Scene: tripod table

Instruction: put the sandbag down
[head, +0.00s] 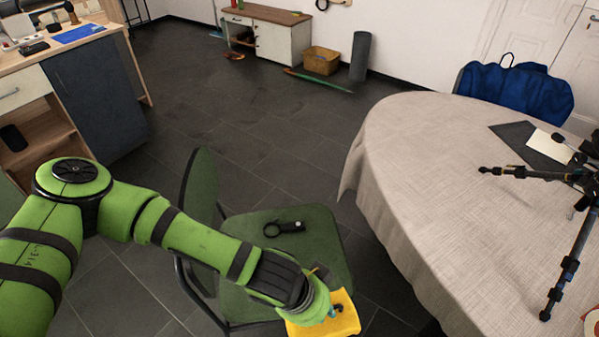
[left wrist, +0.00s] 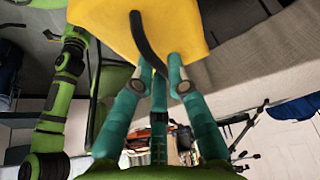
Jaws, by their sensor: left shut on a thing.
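The sandbag (head: 342,318) is a yellow bag at the bottom of the head view. In the left wrist view the yellow bag (left wrist: 190,22) fills the top middle, with a dark strap (left wrist: 147,45) across it. My left gripper (head: 328,308) is shut on the bag, and its teal fingers (left wrist: 160,80) close around the strap. The bag is at the front edge of the green chair's seat (head: 325,245); whether it touches the seat I cannot tell. My right gripper is not in view.
A black ring-shaped item (head: 283,228) lies on the chair seat. The cloth-covered table (head: 410,180) stands to the right, with a black tripod (head: 560,178) and a dark folder (head: 520,140) on it. Grey floor is open behind the chair.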

